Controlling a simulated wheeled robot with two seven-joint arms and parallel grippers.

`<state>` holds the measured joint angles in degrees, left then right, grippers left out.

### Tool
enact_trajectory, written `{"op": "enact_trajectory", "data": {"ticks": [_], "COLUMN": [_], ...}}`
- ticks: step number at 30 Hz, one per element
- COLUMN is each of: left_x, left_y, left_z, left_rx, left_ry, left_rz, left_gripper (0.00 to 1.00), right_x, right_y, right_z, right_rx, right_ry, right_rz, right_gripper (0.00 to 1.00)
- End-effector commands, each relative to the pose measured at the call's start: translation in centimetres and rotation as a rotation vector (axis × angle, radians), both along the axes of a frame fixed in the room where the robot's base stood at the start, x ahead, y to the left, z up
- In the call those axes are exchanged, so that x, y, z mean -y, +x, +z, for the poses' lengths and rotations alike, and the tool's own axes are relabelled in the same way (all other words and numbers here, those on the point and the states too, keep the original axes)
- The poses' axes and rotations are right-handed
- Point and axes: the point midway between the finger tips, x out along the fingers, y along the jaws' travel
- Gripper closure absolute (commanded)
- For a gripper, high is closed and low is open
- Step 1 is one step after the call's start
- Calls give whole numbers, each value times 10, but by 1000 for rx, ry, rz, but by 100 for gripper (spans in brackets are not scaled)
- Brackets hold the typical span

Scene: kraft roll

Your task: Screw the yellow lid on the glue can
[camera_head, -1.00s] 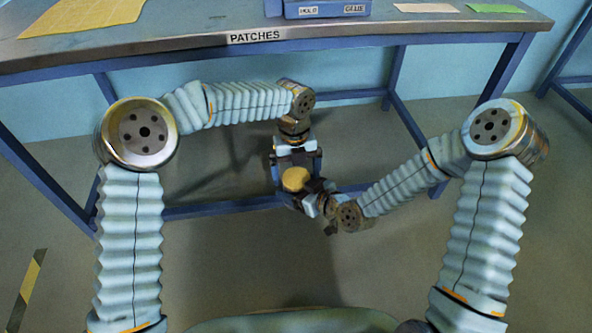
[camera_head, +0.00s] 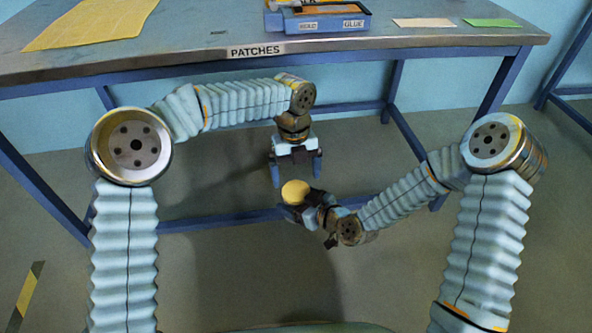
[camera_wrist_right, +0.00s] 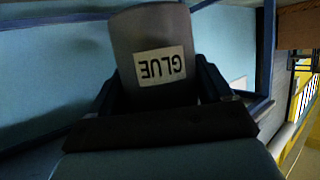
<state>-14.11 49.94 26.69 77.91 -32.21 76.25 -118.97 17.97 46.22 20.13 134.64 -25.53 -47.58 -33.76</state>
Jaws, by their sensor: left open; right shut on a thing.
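The glue can (camera_wrist_right: 150,28) is grey with a white GLUE label, upside down in the right wrist view. My right gripper (camera_wrist_right: 158,88) is shut on it, one finger on each side. In the head view, the round yellow lid (camera_head: 295,191) faces up over my right gripper (camera_head: 300,209). It appears to sit on top of the can, whose body is mostly hidden there; how tightly it sits I cannot tell. My left gripper (camera_head: 296,178) is open and empty, pointing down just beyond the lid, with its fingers apart from it.
A workbench (camera_head: 180,52) with a PATCHES label stands ahead, its blue frame below. On it are a yellow sheet (camera_head: 92,22), a blue bin (camera_head: 325,24) with labels, and beige and green cards (camera_head: 492,22). The floor under my grippers is clear.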

Motion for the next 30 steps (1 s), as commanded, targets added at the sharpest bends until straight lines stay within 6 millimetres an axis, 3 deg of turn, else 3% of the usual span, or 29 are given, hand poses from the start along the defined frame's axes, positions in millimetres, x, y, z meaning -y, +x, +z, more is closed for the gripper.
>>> {"op": "enact_trajectory", "data": {"ticks": [5, 8, 30], "left_x": [0, 1, 1], "left_y": [0, -1, -2], "left_z": [3, 5, 23], "left_rx": [4, 7, -11], "left_ry": [33, 64, 217], "left_rz": [264, 527, 2713], "left_gripper": [4, 4, 4], "right_x": [0, 0, 0], "right_y": [0, 0, 0], "right_z": [1, 1, 1], "right_rx": [2, 2, 2], "right_ry": [1, 1, 1], "right_rz": [0, 0, 0], "right_gripper": [100, 100, 100]}}
